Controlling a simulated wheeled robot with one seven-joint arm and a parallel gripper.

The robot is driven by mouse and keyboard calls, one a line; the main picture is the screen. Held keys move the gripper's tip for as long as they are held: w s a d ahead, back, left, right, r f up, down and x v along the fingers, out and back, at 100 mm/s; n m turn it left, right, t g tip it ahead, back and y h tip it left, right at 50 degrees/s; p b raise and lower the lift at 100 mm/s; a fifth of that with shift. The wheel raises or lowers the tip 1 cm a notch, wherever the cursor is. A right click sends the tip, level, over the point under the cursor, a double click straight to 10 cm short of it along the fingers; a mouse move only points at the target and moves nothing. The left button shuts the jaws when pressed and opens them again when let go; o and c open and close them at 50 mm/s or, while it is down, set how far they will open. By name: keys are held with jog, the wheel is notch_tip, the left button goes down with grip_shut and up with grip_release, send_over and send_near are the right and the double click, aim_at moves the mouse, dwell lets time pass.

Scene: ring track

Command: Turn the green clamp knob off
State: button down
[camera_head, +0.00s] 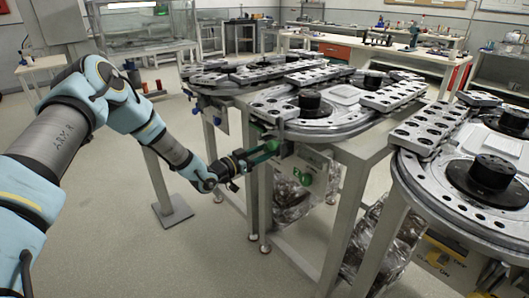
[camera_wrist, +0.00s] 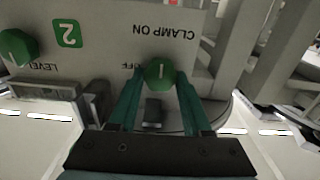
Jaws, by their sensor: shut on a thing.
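The green clamp knob (camera_wrist: 159,73) is in the wrist view, on a pale panel (camera_wrist: 105,45) under the upside-down words "CLAMP ON", with "OFF" to its left. Its white mark runs roughly up and down in the picture. My gripper (camera_wrist: 159,80) has its two dark green fingers on either side of the knob and is shut on it. In the head view my gripper (camera_head: 268,150) reaches the front of the middle ring-track unit. The knob cannot be told apart from the fingers there.
Another green knob (camera_wrist: 18,46), marked "LEVEL", is at the left in the wrist view, near a green "2" label (camera_wrist: 66,33). Ring-track tables (camera_head: 345,122) stand in a row. The floor (camera_head: 130,240) in front is clear.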

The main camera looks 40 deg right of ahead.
jog(key=shift+f+n+b, duration=0.1)
jog(key=shift+n+b, duration=0.2)
jog(key=shift+b, duration=0.05)
jog(key=n+b, duration=0.2)
jog(key=shift+f+n, duration=0.1)
jog(key=shift+n, duration=0.3)
jog(key=n+b, duration=0.3)
jog(key=n, duration=0.2)
jog(key=shift+w, duration=0.15)
jog(key=n+b, duration=0.1)
jog(key=n, duration=0.4)
jog(key=n+b, duration=0.1)
jog(key=n, duration=0.3)
jog(key=shift+f, duration=0.1)
jog(key=shift+n, duration=0.4)
jog(key=shift+c, duration=1.7)
grip_release()
